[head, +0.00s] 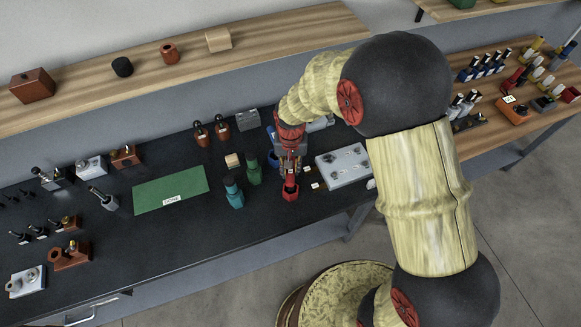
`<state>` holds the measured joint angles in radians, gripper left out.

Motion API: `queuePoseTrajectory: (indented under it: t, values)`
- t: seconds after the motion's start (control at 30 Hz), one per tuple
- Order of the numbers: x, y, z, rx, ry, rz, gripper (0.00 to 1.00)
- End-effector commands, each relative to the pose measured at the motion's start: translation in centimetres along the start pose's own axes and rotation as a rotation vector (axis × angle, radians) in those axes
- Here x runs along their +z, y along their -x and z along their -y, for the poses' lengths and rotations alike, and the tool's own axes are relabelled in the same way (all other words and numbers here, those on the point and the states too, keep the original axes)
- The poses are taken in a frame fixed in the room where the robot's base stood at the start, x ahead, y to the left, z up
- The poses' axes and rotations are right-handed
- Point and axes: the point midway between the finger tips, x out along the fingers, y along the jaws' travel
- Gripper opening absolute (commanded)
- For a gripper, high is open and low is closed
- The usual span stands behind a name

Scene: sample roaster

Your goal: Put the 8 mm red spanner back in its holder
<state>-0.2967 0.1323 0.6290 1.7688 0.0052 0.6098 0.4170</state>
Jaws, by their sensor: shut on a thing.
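My gripper (290,166) reaches down over the dark bench top, left of the pale grey block. It is shut on a small red piece (290,191), which I take to be the red spanner; its size mark is too small to read. The piece hangs below the fingers, and I cannot tell whether it touches the bench. The pale grey block (343,167) with several round spots on top lies to its right, apart from it. I cannot tell which thing is the spanner's holder. My gripper and arm hide part of the bench behind.
A teal bottle (234,193) and a green bottle (253,170) stand close left of my gripper, with a wooden cube (233,160) behind. A green mat (170,190) lies further left. A wooden shelf (100,78) runs behind. The bench front near the middle is clear.

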Motion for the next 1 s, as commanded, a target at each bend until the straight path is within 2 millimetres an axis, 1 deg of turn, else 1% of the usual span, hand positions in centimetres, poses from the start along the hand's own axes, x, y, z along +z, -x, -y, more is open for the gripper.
queuePoseTrajectory:
  t: [0.57, 1.0]
  values:
    - [-0.1, -0.2, 0.0, -0.001, 0.0, -0.001, 0.0]
    - [-0.1, -1.3, 0.0, -0.001, 0.0, -0.002, 0.0]
